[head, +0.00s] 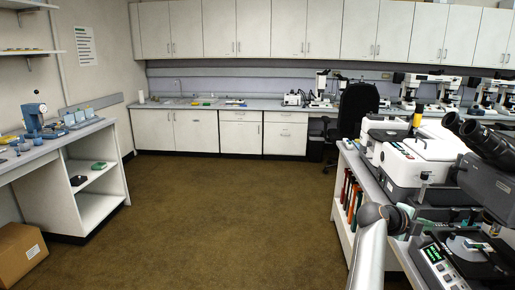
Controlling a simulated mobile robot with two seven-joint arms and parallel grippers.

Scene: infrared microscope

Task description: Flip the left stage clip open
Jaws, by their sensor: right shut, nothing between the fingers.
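The infrared microscope (490,185) stands on the bench at the right edge, with black eyepieces and a grey head. Its dark stage (455,262) sits low at the lower right and carries a small pale plate with a green spot (472,245). The left stage clip is too small to make out, so I cannot tell whether it is open. My right arm rises from the bottom, and my right gripper (412,213) is beside the microscope, left of and beyond the stage. It is shut and empty, partly lost against the equipment. My left gripper is out of view.
A control box with a green display (433,254) stands close to the left of the stage. White instrument housings (415,165) crowd the bench behind. The brown floor (230,215) at centre is clear.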

